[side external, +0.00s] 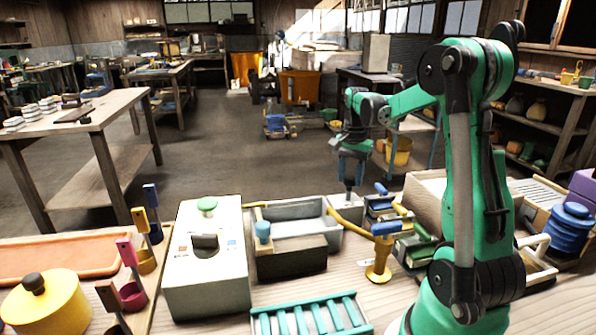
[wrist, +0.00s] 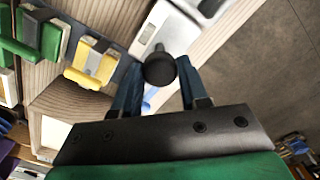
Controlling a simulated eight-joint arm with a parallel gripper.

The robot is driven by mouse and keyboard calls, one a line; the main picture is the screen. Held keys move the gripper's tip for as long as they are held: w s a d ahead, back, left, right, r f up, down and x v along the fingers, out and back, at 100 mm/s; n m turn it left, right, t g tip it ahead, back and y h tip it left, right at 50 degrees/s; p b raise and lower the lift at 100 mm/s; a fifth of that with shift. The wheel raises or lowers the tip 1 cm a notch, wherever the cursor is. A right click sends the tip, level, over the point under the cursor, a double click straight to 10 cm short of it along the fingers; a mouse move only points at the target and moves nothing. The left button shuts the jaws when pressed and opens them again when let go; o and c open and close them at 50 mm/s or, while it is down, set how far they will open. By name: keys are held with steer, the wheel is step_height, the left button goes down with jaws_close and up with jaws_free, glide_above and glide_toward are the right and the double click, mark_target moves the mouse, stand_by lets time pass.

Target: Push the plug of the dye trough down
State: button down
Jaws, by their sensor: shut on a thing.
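The pale grey trough (side external: 292,215) stands in the middle of the bench in the side view. My gripper (side external: 351,178) points down beyond its right end, with blue fingers. A thin dark stem (side external: 348,192) shows below the fingers; its lower end is not clear. In the wrist view, my gripper (wrist: 161,76) has its fingers on both sides of a round black knob (wrist: 159,66), which looks like the plug's top. The gripper is shut on this knob. How deep the plug sits is hidden.
A yellow stand with a blue top (side external: 379,262) and green clamps (side external: 414,245) stand right of the trough. A white box with a green knob (side external: 206,262) is at left. A teal rack (side external: 312,316) lies in front. Yellow parts (wrist: 92,65) are near my fingers.

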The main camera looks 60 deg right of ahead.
mark_target(349, 178)
steer(key=shift+f, duration=1.1)
steer(key=shift+c, duration=2.3)
jaws_free()
steer(key=shift+r, duration=0.1)
steer(key=shift+r, duration=2.7)
steer(key=shift+a, duration=0.1)
